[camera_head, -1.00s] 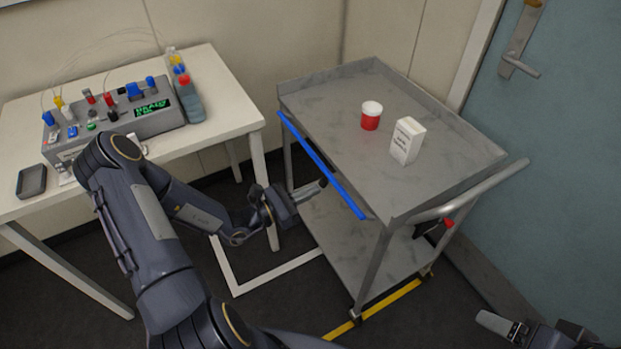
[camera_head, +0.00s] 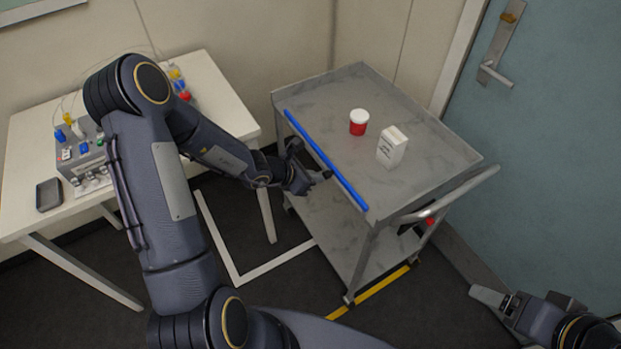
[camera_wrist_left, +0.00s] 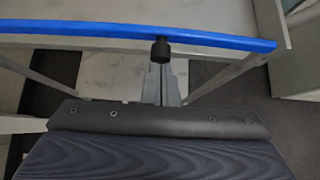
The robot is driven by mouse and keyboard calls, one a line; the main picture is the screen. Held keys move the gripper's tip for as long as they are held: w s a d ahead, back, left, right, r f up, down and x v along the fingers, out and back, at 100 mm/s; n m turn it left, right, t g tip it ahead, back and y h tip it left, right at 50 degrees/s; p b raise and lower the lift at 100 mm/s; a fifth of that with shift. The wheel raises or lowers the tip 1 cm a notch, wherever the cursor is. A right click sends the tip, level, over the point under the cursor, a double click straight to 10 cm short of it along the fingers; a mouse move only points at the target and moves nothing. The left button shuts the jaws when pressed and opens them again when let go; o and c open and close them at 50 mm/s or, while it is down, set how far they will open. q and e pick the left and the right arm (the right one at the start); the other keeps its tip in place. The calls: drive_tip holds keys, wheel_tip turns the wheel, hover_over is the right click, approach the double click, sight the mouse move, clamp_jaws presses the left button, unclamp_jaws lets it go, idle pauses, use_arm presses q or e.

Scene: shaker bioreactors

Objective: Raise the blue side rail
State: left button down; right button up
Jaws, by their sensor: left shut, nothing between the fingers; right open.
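The blue side rail (camera_head: 325,158) runs along the near left long edge of the grey cart (camera_head: 430,150). It sits level with or slightly above the cart's top edge. In the left wrist view, the rail (camera_wrist_left: 90,29) crosses the top of the picture. My left gripper (camera_head: 323,175) is shut and empty, with its dark tip just under the rail. In the wrist view, the tip (camera_wrist_left: 161,52) overlaps the rail's lower edge; whether it touches is hard to tell. My right gripper (camera_head: 492,303) is open at the lower right, away from the cart.
A red cup with white lid (camera_head: 358,122) and a white box (camera_head: 392,147) stand on the cart top. The cart's handle (camera_head: 445,195) is at its right end. A white table (camera_head: 215,95) with a device (camera_head: 85,155) stands left. A teal door (camera_head: 550,150) is at right.

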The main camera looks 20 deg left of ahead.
use_arm(q)
drive_tip(key=shift+w+d+r, duration=0.2)
drive_tip(key=shift+w+r, duration=0.1)
drive_tip(key=shift+r, duration=0.1)
use_arm(e)
drive_tip(key=shift+r, duration=0.1)
idle(0.3)
